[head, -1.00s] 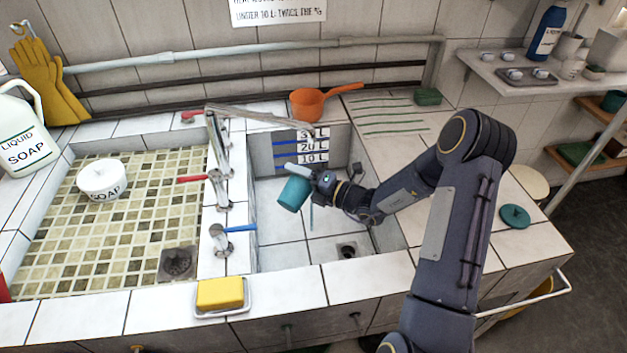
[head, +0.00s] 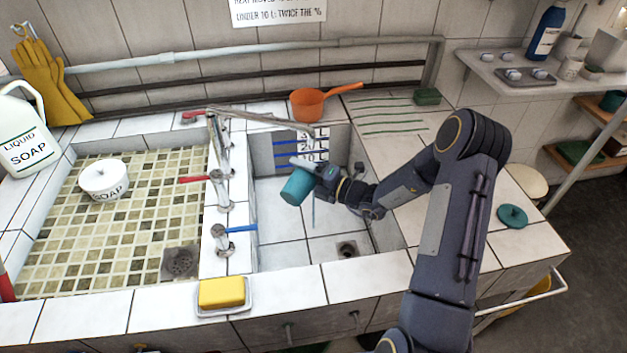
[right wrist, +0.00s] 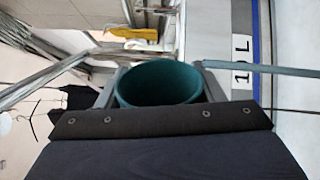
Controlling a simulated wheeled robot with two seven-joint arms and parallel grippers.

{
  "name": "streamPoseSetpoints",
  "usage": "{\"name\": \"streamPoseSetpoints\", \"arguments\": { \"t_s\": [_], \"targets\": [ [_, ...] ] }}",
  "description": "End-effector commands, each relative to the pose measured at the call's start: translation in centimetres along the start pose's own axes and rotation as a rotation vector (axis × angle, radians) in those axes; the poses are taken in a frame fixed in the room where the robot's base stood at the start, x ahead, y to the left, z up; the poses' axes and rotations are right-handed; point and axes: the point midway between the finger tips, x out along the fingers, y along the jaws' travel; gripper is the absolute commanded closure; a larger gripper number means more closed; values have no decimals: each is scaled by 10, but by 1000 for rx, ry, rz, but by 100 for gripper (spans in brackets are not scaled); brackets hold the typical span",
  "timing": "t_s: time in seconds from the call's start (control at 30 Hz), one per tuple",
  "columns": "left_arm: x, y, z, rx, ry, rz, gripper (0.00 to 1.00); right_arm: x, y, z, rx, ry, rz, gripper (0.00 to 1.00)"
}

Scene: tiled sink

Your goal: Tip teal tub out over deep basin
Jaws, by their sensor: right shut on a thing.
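The teal tub (head: 299,187) is in my right gripper (head: 314,169) over the deep basin (head: 282,239). In the head view it leans, its lower end toward the lower left. The right wrist view shows the tub (right wrist: 158,84) between the two fingers (right wrist: 160,88), its round opening visible and its inside dark; I cannot tell whether anything is in it. A thin bluish streak shows below the tub in the basin, and I cannot tell what it is. My left gripper is not in view.
A metal spout (head: 262,119) reaches over the basin's back. Taps line the divider beside the shallow tiled basin (head: 130,225). A yellow sponge (head: 222,292) lies on the front ledge, an orange dipper (head: 309,104) at the back. A teal lid (head: 512,216) lies on the right counter.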

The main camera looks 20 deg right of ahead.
Motion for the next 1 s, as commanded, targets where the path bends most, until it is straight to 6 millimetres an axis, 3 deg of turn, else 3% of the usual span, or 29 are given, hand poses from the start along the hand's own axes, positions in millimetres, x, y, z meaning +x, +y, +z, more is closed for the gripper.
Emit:
{"name": "streamPoseSetpoints", "arguments": {
  "t_s": [0.77, 0.93, 1.0],
  "targets": [
    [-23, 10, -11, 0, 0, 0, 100, 0, 5, 7, 186, 0, 6, 78],
    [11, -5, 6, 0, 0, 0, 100, 1, -11, -3, 8, 4, 3, 78],
    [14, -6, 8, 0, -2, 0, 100, 0, -7, -13, -95, 1, -1, 78]
  ]
}}
